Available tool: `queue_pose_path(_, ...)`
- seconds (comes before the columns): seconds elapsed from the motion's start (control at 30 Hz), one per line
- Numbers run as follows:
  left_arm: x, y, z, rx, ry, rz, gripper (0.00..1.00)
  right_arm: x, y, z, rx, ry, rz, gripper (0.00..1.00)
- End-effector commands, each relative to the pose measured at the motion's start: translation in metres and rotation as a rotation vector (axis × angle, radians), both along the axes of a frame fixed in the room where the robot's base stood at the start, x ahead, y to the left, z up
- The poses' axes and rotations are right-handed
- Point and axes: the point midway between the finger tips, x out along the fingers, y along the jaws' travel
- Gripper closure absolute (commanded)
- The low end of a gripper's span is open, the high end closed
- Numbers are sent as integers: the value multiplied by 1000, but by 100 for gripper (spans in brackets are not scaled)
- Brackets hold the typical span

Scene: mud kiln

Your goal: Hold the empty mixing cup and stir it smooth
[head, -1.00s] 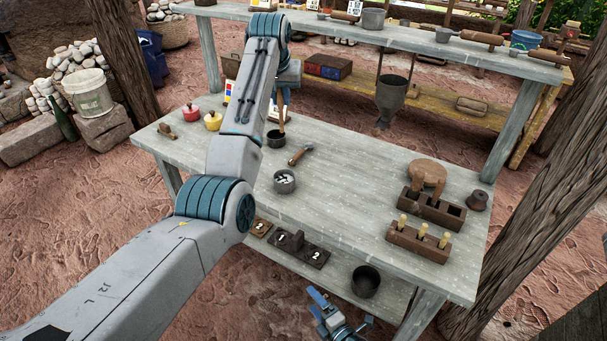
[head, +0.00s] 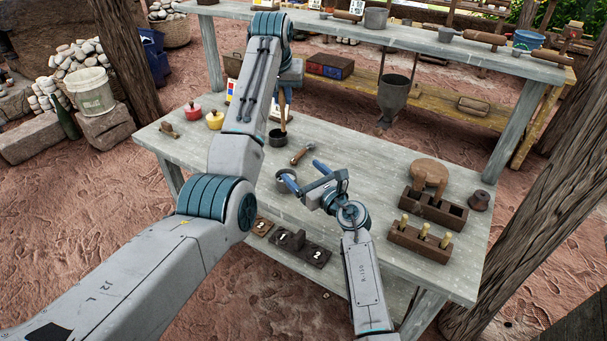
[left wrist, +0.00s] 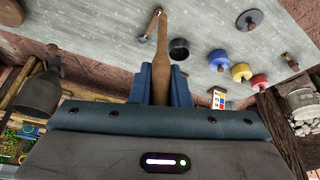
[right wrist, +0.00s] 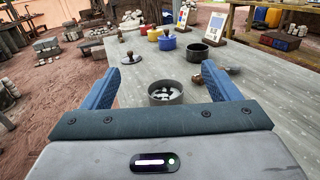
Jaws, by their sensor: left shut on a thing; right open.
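My left gripper (head: 283,88) is shut on a wooden-handled tool (left wrist: 161,60), held pointing down over the table's far left part. A small dark cup (head: 276,139) stands close to the tool; in the left wrist view the cup (left wrist: 179,50) shows beside the handle. A grey cup (right wrist: 165,93) holding white bits stands nearer the front. My right gripper (head: 303,174) is open and empty; in the right wrist view the grey cup shows beyond and between its fingers. In the head view the gripper partly covers this cup.
Another wooden-handled tool (head: 300,155) lies beside the grey cup. Red (head: 192,112) and yellow (head: 215,120) pots stand at the left. A brown block holder (head: 420,243) and a round wooden piece (head: 430,172) are at the right. The table's middle right is clear.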

Motion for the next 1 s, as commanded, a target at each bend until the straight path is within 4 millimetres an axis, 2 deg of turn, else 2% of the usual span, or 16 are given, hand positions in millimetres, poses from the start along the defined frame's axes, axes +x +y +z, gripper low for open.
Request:
queue_pose_path(0.17, 0, 0, 0, 0, 0, 0, 100, 2, 0, -13, -14, 1, -5, 18)
queue_pose_path(0.53, 0, 0, 0, 0, 0, 0, 100, 2, 0, -82, -12, 3, -5, 18)
queue_pose_path(0.8, 0, 0, 0, 0, 0, 0, 100, 45, 26, -79, -11, -1, -5, 18)
queue_pose_path(1.0, 0, 0, 0, 0, 0, 0, 100, 61, 36, -80, -10, 0, -4, 18)
